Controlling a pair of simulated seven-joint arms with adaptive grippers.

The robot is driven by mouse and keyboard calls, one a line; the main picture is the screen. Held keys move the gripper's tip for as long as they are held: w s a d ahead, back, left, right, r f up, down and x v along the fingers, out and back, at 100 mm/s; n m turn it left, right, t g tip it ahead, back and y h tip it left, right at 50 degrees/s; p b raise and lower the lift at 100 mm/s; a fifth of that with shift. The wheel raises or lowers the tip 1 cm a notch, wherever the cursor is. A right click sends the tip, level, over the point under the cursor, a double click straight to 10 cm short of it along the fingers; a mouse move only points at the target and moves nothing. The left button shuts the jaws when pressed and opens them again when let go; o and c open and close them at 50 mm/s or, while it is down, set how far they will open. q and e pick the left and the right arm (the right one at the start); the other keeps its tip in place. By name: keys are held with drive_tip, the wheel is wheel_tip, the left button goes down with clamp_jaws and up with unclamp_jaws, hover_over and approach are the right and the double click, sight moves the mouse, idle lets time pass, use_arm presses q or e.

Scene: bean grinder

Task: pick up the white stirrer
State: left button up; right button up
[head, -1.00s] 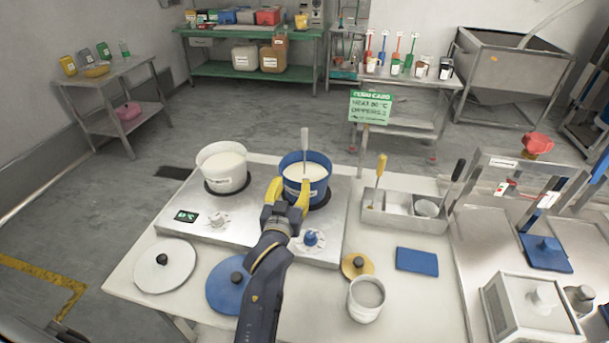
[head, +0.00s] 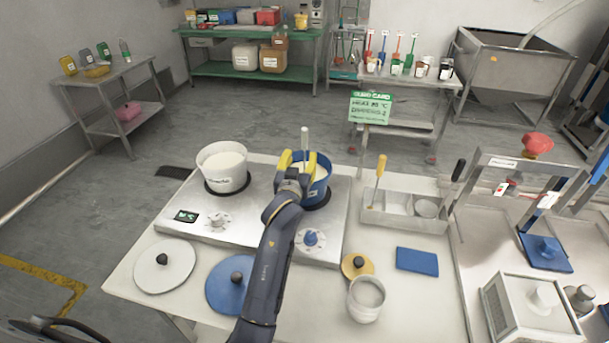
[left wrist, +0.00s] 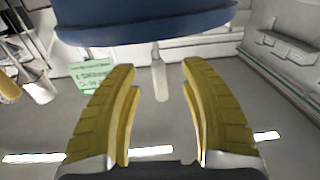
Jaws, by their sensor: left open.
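The white stirrer (head: 305,138) stands upright in the blue pot (head: 321,186), its handle rising above the rim. The pot holds a pale liquid and sits on the right burner. My left gripper (head: 298,160) is at the pot's near left side, its yellow fingers open and pointing at the stirrer. In the left wrist view the stirrer's handle (left wrist: 160,78) shows in the gap between the open fingertips, with the blue pot (left wrist: 145,22) across the top. The gripper hides part of the pot and the lower stirrer. My right gripper is not in view.
A white pot (head: 222,168) stands on the left burner. White (head: 165,268) and blue (head: 228,290) lids lie in front of the hotplate (head: 187,225). A utensil tray (head: 400,222) stands to the right. A green sign (head: 370,106) stands behind the table.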

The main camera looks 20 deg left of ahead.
sight(304, 150)
use_arm(q)
drive_tip(key=shift+w+a, duration=0.2)
drive_tip(key=shift+w, duration=2.4)
drive_tip(key=shift+o, duration=0.3)
clamp_jaws()
